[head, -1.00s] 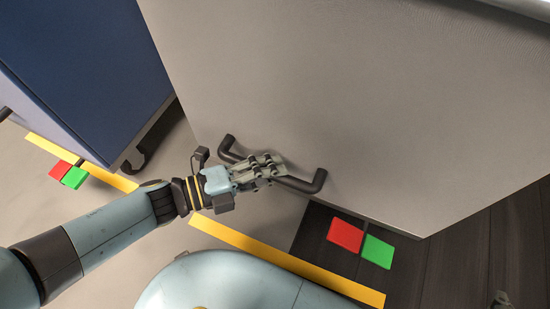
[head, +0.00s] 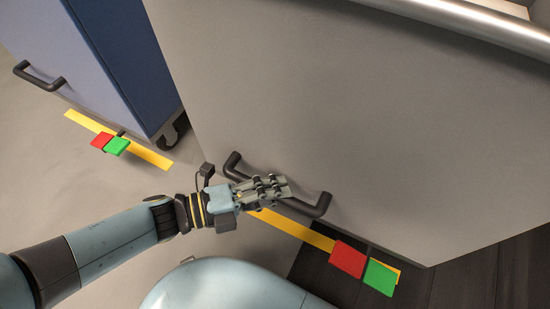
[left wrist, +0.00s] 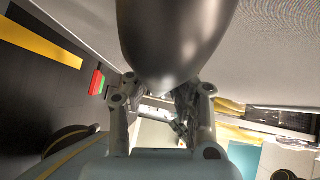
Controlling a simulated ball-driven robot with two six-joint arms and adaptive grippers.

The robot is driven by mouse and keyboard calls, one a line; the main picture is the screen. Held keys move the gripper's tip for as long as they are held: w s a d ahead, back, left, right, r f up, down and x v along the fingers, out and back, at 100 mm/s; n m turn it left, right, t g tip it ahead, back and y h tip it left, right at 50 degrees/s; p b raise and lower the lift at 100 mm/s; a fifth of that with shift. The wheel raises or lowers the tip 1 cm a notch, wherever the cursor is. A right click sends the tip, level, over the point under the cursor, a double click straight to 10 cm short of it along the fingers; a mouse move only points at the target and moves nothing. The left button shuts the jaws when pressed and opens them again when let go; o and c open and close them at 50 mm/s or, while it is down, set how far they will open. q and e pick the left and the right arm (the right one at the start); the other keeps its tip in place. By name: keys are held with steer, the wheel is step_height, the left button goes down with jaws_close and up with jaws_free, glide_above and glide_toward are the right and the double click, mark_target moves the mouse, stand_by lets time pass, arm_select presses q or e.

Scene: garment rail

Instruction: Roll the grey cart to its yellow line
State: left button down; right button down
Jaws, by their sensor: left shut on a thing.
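The grey cart (head: 340,110) fills the middle and right of the head view, its broad panel facing me. My left gripper (head: 272,188) is shut on the cart's dark bar handle (head: 315,208), near the middle of the bar. The handle (left wrist: 175,40) looms large between the fingers (left wrist: 160,115) in the left wrist view. The yellow line (head: 300,230) runs along the floor just in front of the cart's lower edge, partly hidden by my gripper and the handle. A red pedal (head: 348,260) and a green pedal (head: 380,277) at the cart's foot overlap the line's right end.
A blue cart (head: 120,60) stands close at the left, with its own dark handle (head: 40,76), red and green pedals and yellow line (head: 150,156). Light floor (head: 60,180) lies open at the lower left. Dark planks (head: 460,285) lie at the lower right.

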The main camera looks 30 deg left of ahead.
arm_select(q)
steer(key=shift+s+f, duration=0.2)
steer(key=shift+f, duration=0.1)
steer(key=c, duration=1.2)
jaws_free()
steer(key=shift+c, duration=0.2)
steer(key=shift+o, duration=0.4)
steer(key=shift+w+r, duration=0.1)
steer(key=shift+a+r, duration=0.1)
steer(key=v, duration=1.2)
